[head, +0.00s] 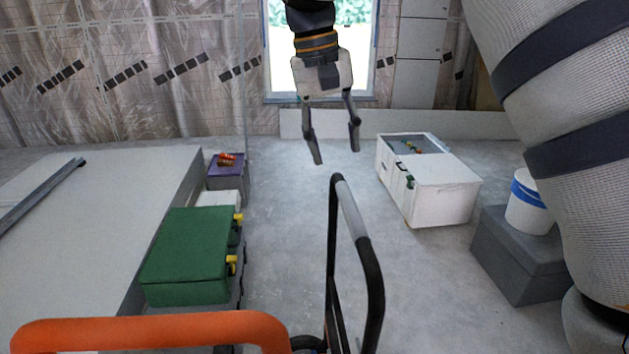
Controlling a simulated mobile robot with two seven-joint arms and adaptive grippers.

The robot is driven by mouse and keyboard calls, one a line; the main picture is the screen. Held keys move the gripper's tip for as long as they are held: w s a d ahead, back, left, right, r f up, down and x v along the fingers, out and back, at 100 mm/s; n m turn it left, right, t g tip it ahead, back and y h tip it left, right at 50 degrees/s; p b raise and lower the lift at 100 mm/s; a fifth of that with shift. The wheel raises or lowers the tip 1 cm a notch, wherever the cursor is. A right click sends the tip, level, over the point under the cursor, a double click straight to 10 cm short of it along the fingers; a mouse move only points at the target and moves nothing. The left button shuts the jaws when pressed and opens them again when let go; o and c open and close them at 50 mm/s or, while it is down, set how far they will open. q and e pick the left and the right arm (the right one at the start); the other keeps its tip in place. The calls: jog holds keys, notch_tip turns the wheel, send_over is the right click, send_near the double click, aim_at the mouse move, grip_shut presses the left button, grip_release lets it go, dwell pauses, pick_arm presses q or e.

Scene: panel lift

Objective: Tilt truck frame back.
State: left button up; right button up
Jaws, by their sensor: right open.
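A black tubular frame with a grey sleeve (352,217) along its top bar stands upright at the bottom middle of the head view; it looks like the truck frame. Its lower end is cut off by the picture edge. An orange tube (150,331) with a rounded bend crosses the lower left; I cannot tell whether it joins the black frame. My right gripper (337,156) hangs at the top middle, fingers apart and pointing down, with nothing between them. Its fingertips show just above the frame's top end, apart from it; the depth between them is unclear. My left gripper is out of view.
Left are a large pale panel stack (100,215) and a green case (187,247) with yellow latches. Right are a white cabinet (440,190) and a grey box (515,257) bearing a white-and-blue bucket (527,203). Bare concrete floor (285,220) lies between.

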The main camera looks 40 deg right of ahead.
aim_at(349, 203)
jog(key=f, duration=0.3)
jog(key=s+d+f, duration=0.1)
jog(key=f, duration=0.3)
jog(key=s+d+f, duration=0.1)
jog(key=f, duration=0.3)
jog(key=shift+s+f, duration=0.25)
jog(key=shift+w, duration=0.1)
grip_shut()
